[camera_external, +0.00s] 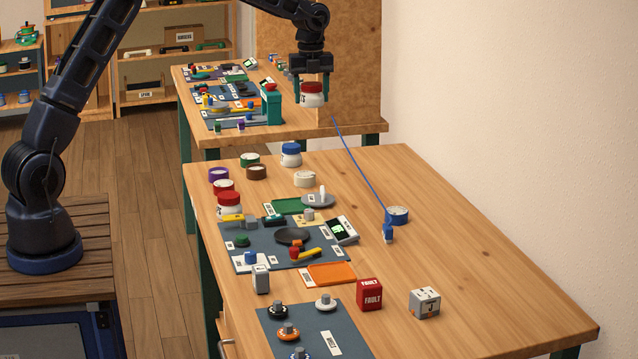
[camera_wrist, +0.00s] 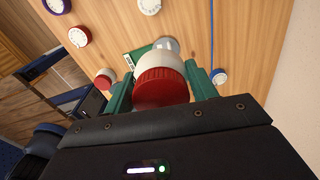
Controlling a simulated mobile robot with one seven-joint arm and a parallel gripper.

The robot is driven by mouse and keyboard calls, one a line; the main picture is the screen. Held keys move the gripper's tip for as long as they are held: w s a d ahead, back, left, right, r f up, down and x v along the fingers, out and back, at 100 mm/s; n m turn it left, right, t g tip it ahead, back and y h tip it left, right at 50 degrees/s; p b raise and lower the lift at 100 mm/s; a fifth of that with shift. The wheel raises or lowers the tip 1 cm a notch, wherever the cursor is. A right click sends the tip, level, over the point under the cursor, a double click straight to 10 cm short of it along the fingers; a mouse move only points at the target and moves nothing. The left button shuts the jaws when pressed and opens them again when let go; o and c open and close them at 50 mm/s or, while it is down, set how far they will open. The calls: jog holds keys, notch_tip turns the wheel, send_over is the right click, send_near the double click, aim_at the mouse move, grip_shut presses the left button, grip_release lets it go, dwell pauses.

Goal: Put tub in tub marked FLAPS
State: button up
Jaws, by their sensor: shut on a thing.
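A white tub with a red lid (camera_external: 312,95) is held upright between the fingers of my gripper (camera_external: 311,86), high in the air toward the far end of the near table. In the wrist view the held tub (camera_wrist: 161,85) sits between the green fingers (camera_wrist: 160,92), red part toward the camera. Several round tubs stand below: one with a blue lid (camera_external: 291,155), a white one (camera_external: 305,179), a purple one (camera_external: 218,175), a brown one (camera_external: 256,172) and another with a red lid (camera_external: 229,204). I cannot read the word FLAPS on any of them.
The near table (camera_external: 470,220) is clear along much of its right side. A green tray (camera_external: 284,207), an orange tray (camera_external: 332,275), a red FAULT block (camera_external: 369,294) and a grey block (camera_external: 425,302) lie on it.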

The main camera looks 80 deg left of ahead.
jog(key=s+d+r, duration=0.1)
jog(key=s+d, duration=0.1)
jog(key=s, duration=0.5)
jog(key=s+d+r, duration=0.1)
jog(key=s+d, duration=0.2)
jog(key=s, duration=0.4)
send_over(229, 194)
jog(key=f, duration=0.1)
jog(key=shift+m, duration=0.3)
notch_tip(229, 194, down, 20)
jog(key=shift+a+r, duration=0.1)
jog(key=shift+r, duration=0.05)
jog(key=o, duration=1)
jog(key=shift+o, duration=0.2)
notch_tip(229, 194, up, 12)
jog(key=shift+r, duration=0.15)
